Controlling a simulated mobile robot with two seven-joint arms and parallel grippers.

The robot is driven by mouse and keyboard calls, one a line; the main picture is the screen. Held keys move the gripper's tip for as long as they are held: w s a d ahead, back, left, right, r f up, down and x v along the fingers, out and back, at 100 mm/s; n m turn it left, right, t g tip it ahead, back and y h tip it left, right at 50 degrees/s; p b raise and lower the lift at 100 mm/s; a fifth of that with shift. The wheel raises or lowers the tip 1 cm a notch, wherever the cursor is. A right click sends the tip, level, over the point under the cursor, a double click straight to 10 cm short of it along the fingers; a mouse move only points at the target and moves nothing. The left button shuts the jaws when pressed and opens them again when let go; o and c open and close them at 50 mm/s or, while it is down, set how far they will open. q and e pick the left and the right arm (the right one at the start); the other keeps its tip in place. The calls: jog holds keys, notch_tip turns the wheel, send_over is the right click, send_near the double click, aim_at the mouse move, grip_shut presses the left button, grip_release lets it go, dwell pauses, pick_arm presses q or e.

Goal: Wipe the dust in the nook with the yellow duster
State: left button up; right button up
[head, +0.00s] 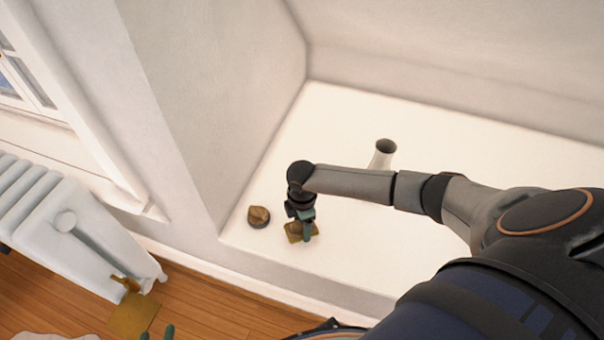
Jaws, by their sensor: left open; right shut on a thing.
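The nook (335,115) is a white recessed ledge between a left side wall and a back wall. My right arm reaches across it from the right. My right gripper (305,227) points down near the ledge's front left and is shut on the yellow duster (293,233). The duster is low over or on the ledge; I cannot tell if it touches. The gripper and arm partly hide it. I cannot make out dust on the pale surface.
A brown lump on a dark base (258,216) sits just left of the duster. A pale vase (384,152) stands behind my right forearm. A white radiator (70,225) and a mustard-coloured thing (133,314) are at lower left, by the wooden floor (205,305).

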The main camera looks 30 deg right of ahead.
jog(key=shift+r+p, duration=0.35)
jog(key=shift+r, duration=0.05)
notch_tip(320, 180, up, 5)
jog(key=p, duration=0.5)
jog(key=shift+f+p, duration=0.15)
jog(key=shift+p, duration=0.2)
pick_arm(q)
jog(key=shift+s+d+r+g, duration=0.3)
jog(key=shift+d+r+g, duration=0.1)
jog(key=shift+r, duration=0.25)
jog(key=shift+s+d+r+g, duration=0.25)
jog(key=shift+d+r+g, duration=0.1)
jog(key=shift+r, duration=0.25)
jog(key=shift+w+r, duration=0.1)
